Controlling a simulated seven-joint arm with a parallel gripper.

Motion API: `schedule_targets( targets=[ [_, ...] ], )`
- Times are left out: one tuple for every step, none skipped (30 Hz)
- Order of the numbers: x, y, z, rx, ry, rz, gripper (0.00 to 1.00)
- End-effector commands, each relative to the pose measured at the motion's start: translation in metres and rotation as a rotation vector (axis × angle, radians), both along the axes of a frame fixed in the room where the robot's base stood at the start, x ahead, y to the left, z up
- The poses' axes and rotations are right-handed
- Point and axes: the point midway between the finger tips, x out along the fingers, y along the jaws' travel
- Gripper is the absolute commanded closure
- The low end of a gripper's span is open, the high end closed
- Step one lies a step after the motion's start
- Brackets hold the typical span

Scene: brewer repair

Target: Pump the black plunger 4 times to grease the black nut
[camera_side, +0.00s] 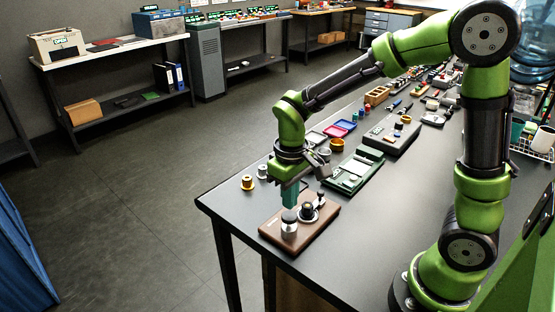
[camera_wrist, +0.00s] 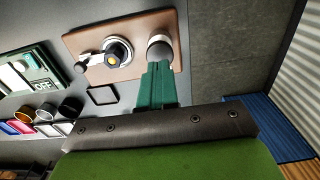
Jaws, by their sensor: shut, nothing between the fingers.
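A brown board (camera_side: 270,232) lies near the table's front corner. On it stands a silver-white cylinder (camera_side: 289,231) with a dark top (camera_side: 289,215), which looks like the black plunger. In the wrist view the fingertips (camera_wrist: 158,66) overlap the edge of the cylinder (camera_wrist: 160,47). I cannot tell whether they touch it.
A small dark knob (camera_side: 320,196) stands on the board's far end. Two spools (camera_side: 254,178), a green device (camera_side: 353,171), coloured trays (camera_side: 340,128) and a grey box (camera_side: 392,135) lie farther back. The table's edge is close to the board.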

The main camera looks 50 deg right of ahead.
Motion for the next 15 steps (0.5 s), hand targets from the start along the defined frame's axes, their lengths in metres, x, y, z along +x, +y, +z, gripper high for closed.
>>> schedule_targets(
  targets=[
    [0.0004, 0.0000, 0.0041, 0.000, -0.002, -0.001, 1.00],
    [0.0003, 0.0000, 0.0060, 0.000, -0.002, -0.001, 1.00],
    [0.0001, 0.0000, 0.0082, 0.001, -0.001, -0.001, 1.00],
    [-0.0001, 0.0000, 0.0097, 0.001, 0.000, -0.002, 1.00],
    [-0.0001, 0.0000, 0.0110, 0.000, -0.001, -0.001, 1.00],
    [-0.0002, 0.0000, 0.0124, 0.000, -0.001, -0.001, 1.00],
    [-0.0002, 0.0000, 0.0131, 0.000, -0.001, -0.001, 1.00],
    [-0.0002, -0.0001, 0.0136, 0.000, -0.001, -0.001, 1.00],
    [-0.0003, -0.0001, 0.0140, 0.000, 0.000, 0.000, 1.00],
    [-0.0004, -0.0001, 0.0140, 0.000, 0.000, -0.001, 1.00],
    [-0.0004, -0.0001, 0.0140, 0.000, 0.000, -0.001, 1.00],
    [-0.0004, -0.0001, 0.0139, 0.000, 0.000, -0.001, 1.00],
    [-0.0004, -0.0001, 0.0139, 0.000, 0.000, -0.001, 1.00],
    [-0.0004, -0.0001, 0.0139, 0.000, 0.000, -0.001, 1.00],
    [-0.0003, 0.0000, 0.0138, 0.000, 0.000, -0.001, 1.00]
  ],
)
